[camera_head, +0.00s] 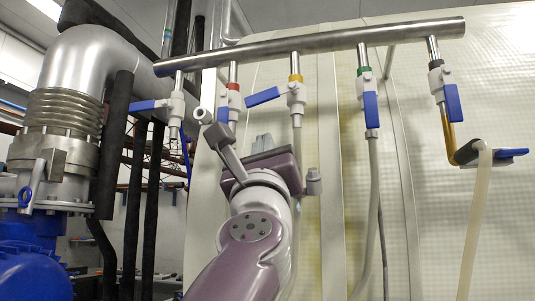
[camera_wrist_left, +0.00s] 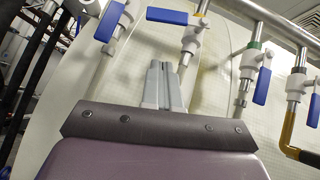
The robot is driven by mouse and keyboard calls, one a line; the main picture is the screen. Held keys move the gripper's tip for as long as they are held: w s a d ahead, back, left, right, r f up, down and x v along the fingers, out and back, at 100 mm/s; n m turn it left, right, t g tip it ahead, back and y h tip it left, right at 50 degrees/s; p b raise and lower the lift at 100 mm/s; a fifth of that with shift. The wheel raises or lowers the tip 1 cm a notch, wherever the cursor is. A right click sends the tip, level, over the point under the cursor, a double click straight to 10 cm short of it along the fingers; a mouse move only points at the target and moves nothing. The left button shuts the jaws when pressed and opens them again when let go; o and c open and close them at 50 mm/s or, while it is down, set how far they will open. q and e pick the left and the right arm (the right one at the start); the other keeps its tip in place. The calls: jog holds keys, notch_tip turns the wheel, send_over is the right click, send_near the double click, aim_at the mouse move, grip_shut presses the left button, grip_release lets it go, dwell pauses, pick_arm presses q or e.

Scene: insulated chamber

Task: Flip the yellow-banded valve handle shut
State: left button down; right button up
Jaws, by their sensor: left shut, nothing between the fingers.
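The yellow-banded valve (camera_head: 296,92) hangs from the steel manifold pipe, third from the left. Its blue handle (camera_head: 262,96) sticks out to the left, across the vertical pipe, its free end slightly lower. In the left wrist view the blue handle (camera_wrist_left: 167,16) is at the top, left of the valve body (camera_wrist_left: 192,38). My left gripper (camera_head: 262,141) is below the handle, apart from it in the picture. In the left wrist view its grey fingers (camera_wrist_left: 161,68) are together, with nothing between them, pointing up towards the handle. My right gripper is in neither view.
The red-banded valve (camera_head: 232,98) is close on the left, the green-banded valve (camera_head: 364,80) on the right; both blue handles hang down. The manifold pipe (camera_head: 320,40) runs above. Hoses hang below the valves. A large silver pipe (camera_head: 75,75) stands far left.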

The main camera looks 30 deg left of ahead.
pick_arm(q)
jog(key=b+v, duration=0.2)
jog(key=v, duration=0.3)
jog(key=shift+s+d, duration=0.2)
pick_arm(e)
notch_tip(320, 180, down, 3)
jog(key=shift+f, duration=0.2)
pick_arm(q)
jog(key=shift+f, duration=0.1)
